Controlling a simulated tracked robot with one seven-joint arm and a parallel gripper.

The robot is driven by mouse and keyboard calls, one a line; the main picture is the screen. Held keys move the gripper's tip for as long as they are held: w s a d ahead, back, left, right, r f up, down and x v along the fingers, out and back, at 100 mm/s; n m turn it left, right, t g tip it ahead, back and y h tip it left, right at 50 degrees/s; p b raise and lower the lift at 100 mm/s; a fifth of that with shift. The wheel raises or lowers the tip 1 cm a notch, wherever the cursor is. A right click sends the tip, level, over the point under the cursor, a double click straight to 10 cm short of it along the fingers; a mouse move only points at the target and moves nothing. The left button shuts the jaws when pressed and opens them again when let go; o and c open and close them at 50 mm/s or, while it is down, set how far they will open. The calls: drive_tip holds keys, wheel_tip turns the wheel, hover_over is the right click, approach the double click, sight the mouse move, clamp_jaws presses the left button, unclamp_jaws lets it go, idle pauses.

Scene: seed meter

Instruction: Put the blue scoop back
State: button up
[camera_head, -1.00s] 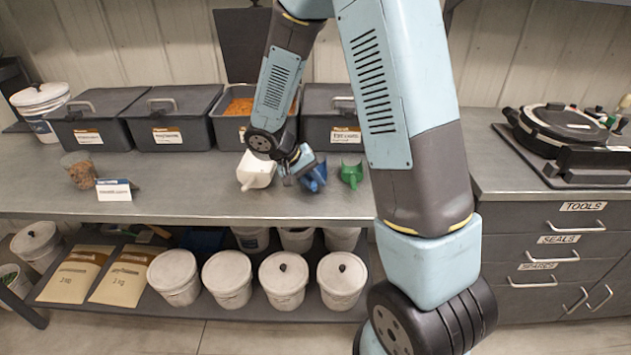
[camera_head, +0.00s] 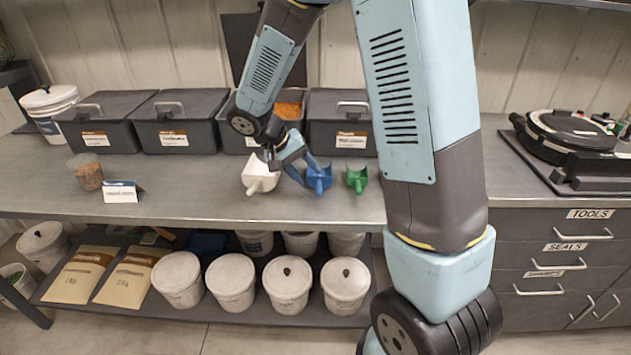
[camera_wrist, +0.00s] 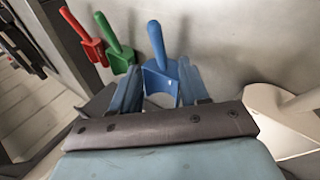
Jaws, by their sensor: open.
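The blue scoop (camera_head: 319,179) rests on the bench top between the white scoop (camera_head: 260,176) and the green scoop (camera_head: 357,179). Its handle points toward the front edge. My gripper (camera_head: 301,173) is low over the bench, just left of the blue scoop in the head view. In the wrist view the open fingers (camera_wrist: 158,82) stand on either side of the blue scoop (camera_wrist: 157,50), with its handle pointing away from the palm. Contact between fingers and scoop cannot be made out. The palm hides part of the scoop's bowl.
A red scoop (camera_wrist: 80,28) lies beyond the green one in the wrist view. A cup (camera_head: 87,172) and a small card (camera_head: 122,192) stand left. Bench between is clear.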

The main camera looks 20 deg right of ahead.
drive_tip(key=v, duration=0.5)
drive_tip(key=s+d+r+t+y, duration=0.3)
drive_tip(key=s+d+r, duration=0.1)
drive_tip(key=s+r, duration=0.4)
drive_tip(key=s+d+r+n+t+y, duration=0.1)
drive_tip(key=s+d+r+t+y, duration=0.1)
drive_tip(key=s+d+r, duration=0.3)
drive_tip(key=shift+s+d+r+t+y, duration=0.3)
drive_tip(key=shift+s+r, duration=0.75)
drive_tip(key=shift+s, duration=1.1)
drive_tip(key=shift+s+a+r+t+y, duration=0.1)
drive_tip(key=shift+s+r+y, duration=0.4)
drive_tip(key=shift+s+r, duration=1.15)
drive_tip(key=shift+s+f, duration=0.5)
drive_tip(key=shift+f, duration=0.1)
drive_tip(key=shift+c, duration=0.2)
drive_tip(key=shift+d, duration=0.1)
